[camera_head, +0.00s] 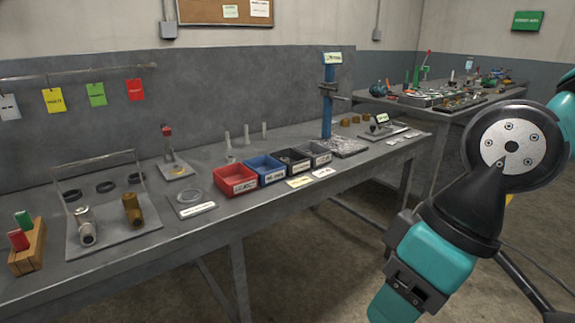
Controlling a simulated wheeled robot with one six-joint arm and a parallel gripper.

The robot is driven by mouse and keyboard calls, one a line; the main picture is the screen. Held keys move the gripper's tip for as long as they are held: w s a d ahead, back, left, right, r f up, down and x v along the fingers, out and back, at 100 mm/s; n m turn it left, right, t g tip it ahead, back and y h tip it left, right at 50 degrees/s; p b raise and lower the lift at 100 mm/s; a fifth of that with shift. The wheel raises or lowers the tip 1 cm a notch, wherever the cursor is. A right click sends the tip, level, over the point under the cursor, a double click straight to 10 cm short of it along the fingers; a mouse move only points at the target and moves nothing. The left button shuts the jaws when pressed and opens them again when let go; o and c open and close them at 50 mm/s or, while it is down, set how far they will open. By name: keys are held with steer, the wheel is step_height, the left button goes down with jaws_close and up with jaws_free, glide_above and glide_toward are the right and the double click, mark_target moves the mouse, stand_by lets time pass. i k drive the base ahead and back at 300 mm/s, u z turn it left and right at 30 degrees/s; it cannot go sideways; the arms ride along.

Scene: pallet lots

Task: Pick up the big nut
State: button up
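No piece is clearly recognisable as the big nut at this size. Several small brass-coloured pieces (355,120) stand towards the far end of the near bench, to the right of the blue post; they may be nuts, but their shape is too small to tell. A brass fitting (132,209) and a silver fitting (85,226) stand on a grey plate at the near left of the bench. My arm shows at the right, in front of the floor and away from the bench top. No gripper fingers are visible.
The long grey bench (215,213) carries a red bin (236,180), a blue bin (265,170), two darker bins, a blue post (327,103) and a wooden block (27,246) with red and green handles. A second cluttered bench (425,113) stands behind. Floor lies open between.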

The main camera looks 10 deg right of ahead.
mark_target(176, 169)
steer(key=k, duration=0.6)
steer(key=u, duration=0.5)
steer(key=i, duration=0.55)
steer(key=u, duration=0.6)
steer(key=i, duration=1.65)
steer(key=z, duration=0.15)
